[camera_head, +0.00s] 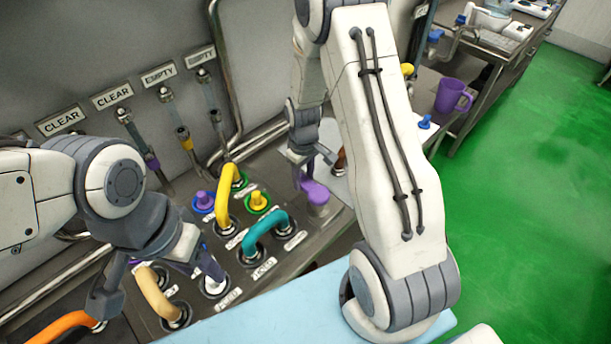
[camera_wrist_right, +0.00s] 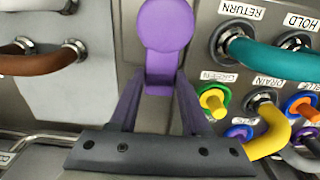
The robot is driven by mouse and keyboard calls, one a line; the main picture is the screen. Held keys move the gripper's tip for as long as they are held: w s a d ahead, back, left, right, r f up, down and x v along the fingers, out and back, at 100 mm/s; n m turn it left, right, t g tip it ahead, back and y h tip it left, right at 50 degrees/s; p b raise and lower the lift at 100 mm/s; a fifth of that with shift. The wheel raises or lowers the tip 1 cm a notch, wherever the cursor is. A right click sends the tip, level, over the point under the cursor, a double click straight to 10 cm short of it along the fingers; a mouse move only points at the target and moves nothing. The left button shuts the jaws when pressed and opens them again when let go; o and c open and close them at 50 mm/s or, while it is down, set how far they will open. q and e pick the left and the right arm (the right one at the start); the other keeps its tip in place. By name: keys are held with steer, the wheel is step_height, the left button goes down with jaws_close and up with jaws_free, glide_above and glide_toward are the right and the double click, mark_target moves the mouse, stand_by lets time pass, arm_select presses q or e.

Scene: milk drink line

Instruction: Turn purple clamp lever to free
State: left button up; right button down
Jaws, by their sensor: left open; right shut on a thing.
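The purple clamp lever (camera_head: 316,194) sits on the right part of the grey panel. In the right wrist view the lever (camera_wrist_right: 166,28) has a round head and a narrow handle that lies between my fingers. My right gripper (camera_wrist_right: 160,100) is shut on that handle. In the head view my right gripper (camera_head: 301,172) is at the lever's back left, partly hidden by its own wrist. My left gripper (camera_head: 150,276) is open above the front left of the panel, near a tan hose, away from the purple lever.
A yellow hose (camera_head: 226,195), a teal hose (camera_head: 262,228) and a tan hose (camera_head: 155,296) arch over the panel. Green (camera_head: 259,201) and blue-based purple (camera_head: 203,200) fittings stand close by. A brown hose (camera_wrist_right: 42,62) lies beside the lever. A purple mug (camera_head: 452,96) stands farther right.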

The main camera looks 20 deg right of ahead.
mark_target(303, 180)
steer(key=shift+w+r, duration=0.1)
steer(key=shift+w, duration=0.05)
steer(key=shift+c, duration=1.8)
jaws_free()
step_height(303, 180, up, 10)
steer(key=b, duration=0.2)
steer(key=shift+r, duration=0.2)
